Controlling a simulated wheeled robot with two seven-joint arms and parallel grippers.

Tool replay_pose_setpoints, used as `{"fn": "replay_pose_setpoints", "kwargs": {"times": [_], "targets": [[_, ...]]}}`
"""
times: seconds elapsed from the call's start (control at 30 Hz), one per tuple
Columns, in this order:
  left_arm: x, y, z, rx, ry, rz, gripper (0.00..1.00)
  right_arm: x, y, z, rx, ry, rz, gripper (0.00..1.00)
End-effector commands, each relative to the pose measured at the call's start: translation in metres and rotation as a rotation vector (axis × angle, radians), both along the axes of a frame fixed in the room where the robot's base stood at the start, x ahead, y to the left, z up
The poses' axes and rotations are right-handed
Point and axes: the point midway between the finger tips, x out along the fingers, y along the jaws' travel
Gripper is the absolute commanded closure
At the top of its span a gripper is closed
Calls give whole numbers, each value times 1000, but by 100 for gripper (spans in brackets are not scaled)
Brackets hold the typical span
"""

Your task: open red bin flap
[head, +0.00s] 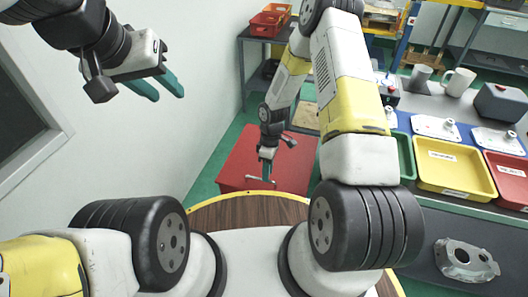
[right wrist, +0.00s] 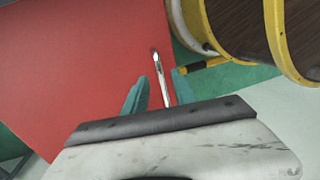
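The red bin (head: 235,160) stands on the floor below, its flat red top lying level and closed as far as I can see. The top fills much of the right wrist view (right wrist: 80,60). A thin metal bar handle (right wrist: 160,75) sits on it, and its end shows in the head view (head: 257,179). My right gripper (head: 267,168) is over the handle; in the right wrist view its teal fingers (right wrist: 158,95) stand on either side of the bar, with small gaps. Contact is unclear. My left gripper (head: 157,86) is raised at the upper left, fingers apart and empty.
A grey casting (head: 465,262) lies lower right. A white wall (head: 180,130) is left of the bin.

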Motion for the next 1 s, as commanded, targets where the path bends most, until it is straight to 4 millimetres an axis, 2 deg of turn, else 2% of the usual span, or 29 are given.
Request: {"fn": "replay_pose_setpoints", "kwargs": {"times": [0.1, 0.2, 0.47, 0.63, 0.67, 1.0], "targets": [[0, 0, 0, 0, 0, 0, 64, -3, 1, -14, 0, 2, 0, 68], [0, 0, 0, 0, 0, 0, 64, -3, 2, -19, 0, 0, -1, 68], [0, 0, 0, 0, 0, 0, 64, -4, 2, -21, 0, -1, -1, 68], [0, 0, 0, 0, 0, 0, 64, -4, 2, -21, 0, -1, -1, 97], [0, 0, 0, 0, 0, 0, 64, -4, 2, -21, 0, -1, -1, 100], [0, 0, 0, 0, 0, 0, 64, -4, 1, -20, 0, -1, -1, 100]]}}
